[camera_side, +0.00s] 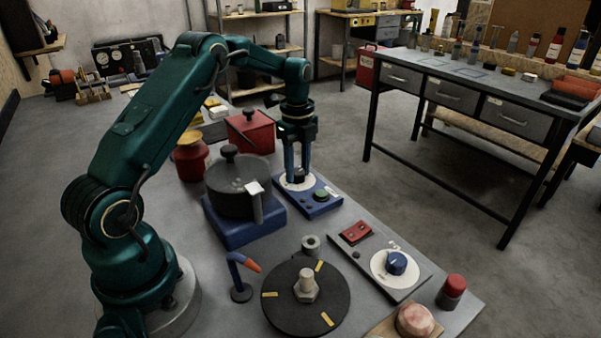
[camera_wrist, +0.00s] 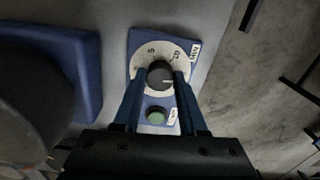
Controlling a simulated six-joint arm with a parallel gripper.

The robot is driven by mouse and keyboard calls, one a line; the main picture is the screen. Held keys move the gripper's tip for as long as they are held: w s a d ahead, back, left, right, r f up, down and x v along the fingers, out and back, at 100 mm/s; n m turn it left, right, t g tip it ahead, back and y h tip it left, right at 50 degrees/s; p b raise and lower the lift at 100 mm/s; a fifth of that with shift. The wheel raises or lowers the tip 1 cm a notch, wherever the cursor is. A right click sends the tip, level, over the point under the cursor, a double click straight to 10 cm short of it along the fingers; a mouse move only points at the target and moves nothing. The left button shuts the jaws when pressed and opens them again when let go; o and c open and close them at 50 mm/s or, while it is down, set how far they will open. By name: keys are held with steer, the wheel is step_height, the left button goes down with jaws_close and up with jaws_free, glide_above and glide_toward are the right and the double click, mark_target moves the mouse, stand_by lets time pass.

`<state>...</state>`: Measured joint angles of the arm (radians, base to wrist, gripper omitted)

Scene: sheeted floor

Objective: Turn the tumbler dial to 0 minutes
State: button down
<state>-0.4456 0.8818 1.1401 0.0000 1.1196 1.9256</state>
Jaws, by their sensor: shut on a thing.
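The dial's black knob (camera_wrist: 159,74) stands in a white scale disc (camera_wrist: 151,50) on a blue panel (camera_wrist: 134,40) in the wrist view. The scale shows markings like 5 and 10, and a side label seems to read MIN. A light mark on the knob points right, away from those numbers. My gripper (camera_wrist: 160,76) has one blue finger on each side of the knob and is shut on it. In the side view my gripper (camera_side: 298,178) points straight down at the blue panel (camera_side: 323,208), and its fingers partly hide the knob. A green button (camera_wrist: 156,116) is on the same panel.
A dark pot (camera_side: 232,190) on a blue base (camera_side: 230,235) stands close left of the panel. A red box (camera_side: 250,132) is behind. A grey panel with a blue knob (camera_side: 396,263) and a black turntable (camera_side: 285,315) lie nearer the camera.

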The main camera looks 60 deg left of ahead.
steer(key=n, duration=0.9)
steer(key=shift+n, duration=0.3)
steer(key=n, duration=0.4)
steer(key=shift+n, duration=0.3)
steer(key=n, duration=0.5)
steer(key=shift+r, duration=0.1)
steer(key=n, duration=0.8)
steer(key=shift+n, duration=0.3)
steer(key=n, duration=0.3)
steer(key=shift+n, duration=2.2)
